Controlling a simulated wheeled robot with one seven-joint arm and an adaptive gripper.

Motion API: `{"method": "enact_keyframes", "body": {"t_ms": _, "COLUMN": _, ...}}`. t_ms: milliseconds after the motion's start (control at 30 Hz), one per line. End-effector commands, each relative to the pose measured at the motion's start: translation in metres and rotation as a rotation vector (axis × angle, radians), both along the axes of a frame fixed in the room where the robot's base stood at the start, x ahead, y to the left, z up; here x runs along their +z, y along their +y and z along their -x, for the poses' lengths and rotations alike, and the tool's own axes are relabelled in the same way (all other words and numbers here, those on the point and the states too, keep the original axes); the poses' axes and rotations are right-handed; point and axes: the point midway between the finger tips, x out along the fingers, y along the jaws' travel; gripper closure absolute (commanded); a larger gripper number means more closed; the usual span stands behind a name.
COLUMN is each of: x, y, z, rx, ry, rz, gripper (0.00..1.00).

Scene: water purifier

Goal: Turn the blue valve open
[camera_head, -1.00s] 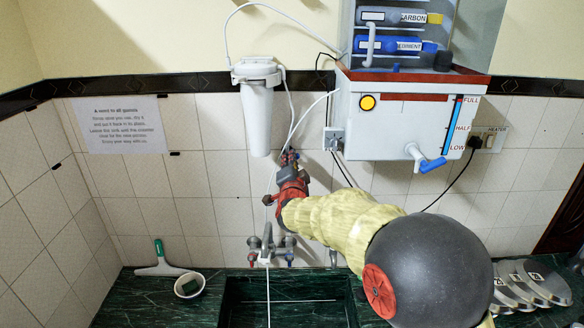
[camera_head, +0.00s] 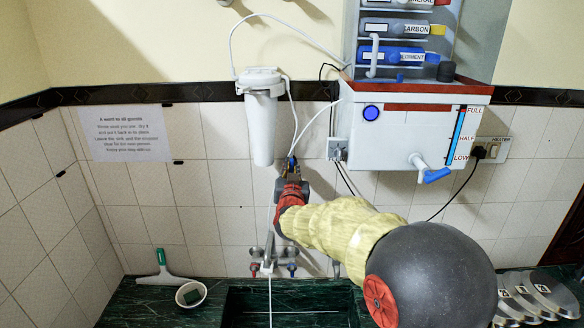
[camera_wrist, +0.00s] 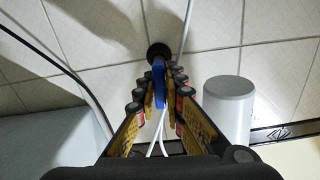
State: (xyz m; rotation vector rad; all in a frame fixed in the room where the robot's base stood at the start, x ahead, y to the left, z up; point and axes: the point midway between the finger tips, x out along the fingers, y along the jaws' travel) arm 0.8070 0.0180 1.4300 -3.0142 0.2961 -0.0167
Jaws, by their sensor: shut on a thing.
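The blue valve (camera_wrist: 158,78) shows in the wrist view as a narrow blue lever below a dark round fitting (camera_wrist: 159,53) on the tiled wall. My gripper (camera_wrist: 160,88) is shut on the blue lever, with one finger on each side of it. In the head view my gripper (camera_head: 290,168) is near the wall, just right of the lower end of the white filter housing. Only a small bit of blue shows at its tips there; the fingers hide the rest.
The white filter housing (camera_head: 262,125) hangs left of the gripper. The purifier tank (camera_head: 405,130), with a lit blue indicator (camera_head: 371,113) and a blue-handled tap (camera_head: 432,172), is at right. Thin hoses run close by. A faucet (camera_head: 272,262) stands below, over the dark green sink.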

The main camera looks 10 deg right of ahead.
Motion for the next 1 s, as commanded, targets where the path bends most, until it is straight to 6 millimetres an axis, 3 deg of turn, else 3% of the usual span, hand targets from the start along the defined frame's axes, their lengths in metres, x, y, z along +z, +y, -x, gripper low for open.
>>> {"method": "enact_keyframes", "body": {"t_ms": 333, "x": -0.0056, "y": 0.0013, "z": 0.0001, "rx": 0.0, "ry": 0.032, "rz": 0.113, "gripper": 1.0}}
{"method": "enact_keyframes", "body": {"t_ms": 833, "x": -0.0054, "y": 0.0013, "z": -0.0001, "rx": 0.0, "ry": 0.033, "rz": 0.127, "gripper": 1.0}}
{"method": "enact_keyframes", "body": {"t_ms": 867, "x": -0.0053, "y": 0.0013, "z": -0.0001, "rx": 0.0, "ry": 0.033, "rz": 0.127, "gripper": 0.88}}
{"method": "enact_keyframes", "body": {"t_ms": 1000, "x": -0.0036, "y": 0.0014, "z": -0.0003, "rx": 0.0, "ry": 0.03, "rz": 0.127, "gripper": 0.8}}
